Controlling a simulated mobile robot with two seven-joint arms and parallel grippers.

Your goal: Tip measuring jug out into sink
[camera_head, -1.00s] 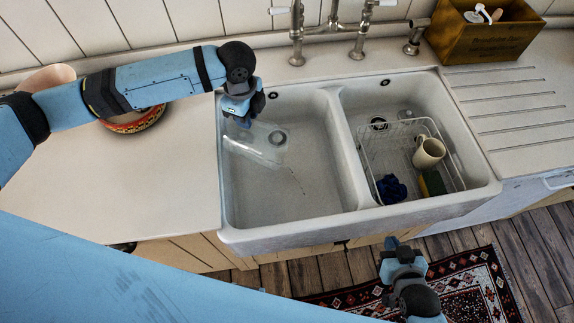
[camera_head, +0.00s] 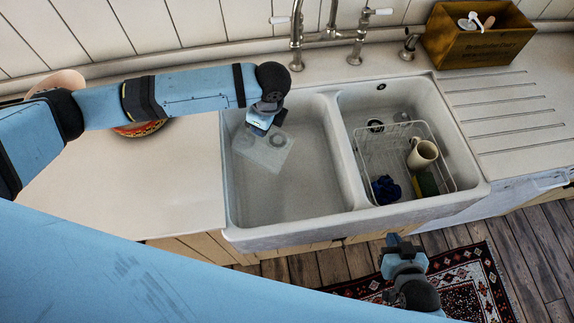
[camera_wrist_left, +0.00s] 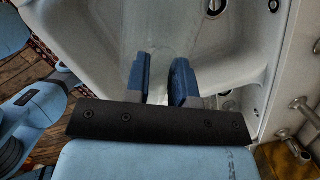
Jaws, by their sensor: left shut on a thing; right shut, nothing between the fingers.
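The clear measuring jug (camera_head: 268,152) hangs over the left basin of the white sink (camera_head: 290,238). It looks tilted, and its see-through walls make its mouth and any contents hard to make out. My left gripper (camera_head: 263,124) is shut on the jug at its upper side. In the left wrist view the jug (camera_wrist_left: 165,35) shows faintly between and beyond the blue fingers (camera_wrist_left: 160,78), with the white basin behind it. My right gripper (camera_head: 397,247) is shut and empty, in front of the sink, above the floor and rug.
A wire rack (camera_head: 449,168) in the right basin holds a cream mug (camera_head: 423,155), a blue cloth (camera_head: 386,190) and a sponge (camera_head: 427,184). Taps (camera_head: 328,36) stand behind the sink. A wooden box (camera_head: 478,45) is at the back right. A patterned bowl (camera_head: 140,129) is partly behind my left arm.

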